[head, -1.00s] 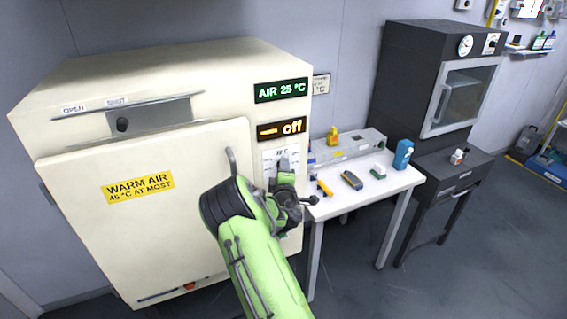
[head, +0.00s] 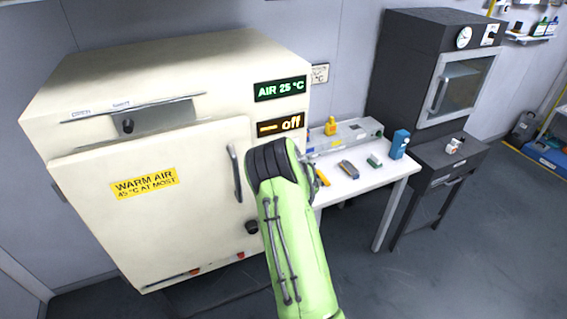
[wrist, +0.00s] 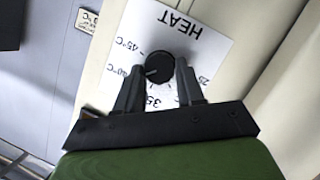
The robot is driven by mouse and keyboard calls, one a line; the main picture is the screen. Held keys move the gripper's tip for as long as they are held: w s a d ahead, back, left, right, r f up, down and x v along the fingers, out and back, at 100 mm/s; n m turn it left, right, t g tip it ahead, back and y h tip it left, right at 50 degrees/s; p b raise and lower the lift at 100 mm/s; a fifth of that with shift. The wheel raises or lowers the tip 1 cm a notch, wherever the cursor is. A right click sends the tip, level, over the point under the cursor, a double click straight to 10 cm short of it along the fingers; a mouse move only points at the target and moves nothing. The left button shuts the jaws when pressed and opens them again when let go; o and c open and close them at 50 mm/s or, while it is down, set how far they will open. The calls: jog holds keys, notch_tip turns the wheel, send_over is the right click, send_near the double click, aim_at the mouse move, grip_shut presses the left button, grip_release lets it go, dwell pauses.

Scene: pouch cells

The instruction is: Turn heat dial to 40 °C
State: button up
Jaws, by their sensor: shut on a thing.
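The heat dial (wrist: 159,68) is a round black knob on a white HEAT scale plate (wrist: 195,50) in the wrist view. My gripper (wrist: 158,80) has one finger on each side of the dial and is shut on it. A pale pointer line on the dial slants toward the lower left, roughly to the 40 °C mark; its exact reading is unclear. The cream warm-air cabinet (head: 90,160) shows an orange display (head: 281,126) reading off and a green display (head: 280,89) reading AIR 25 °C. In the head view my green arm hides the dial and gripper.
The cabinet door is shut, with a grey handle (head: 235,172) just left of my arm.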

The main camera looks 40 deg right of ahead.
jog(key=shift+s+f+m+y, duration=0.1)
jog(key=shift+f+m+y, duration=0.05)
jog(key=shift+m+y, duration=0.15)
dwell(0.4)
jog(key=o, duration=1)
jog(key=shift+o, duration=0.2)
jog(key=b+v, duration=0.5)
jog(key=v, duration=1)
jog(key=shift+s, duration=0.25)
jog(key=shift+a, duration=0.15)
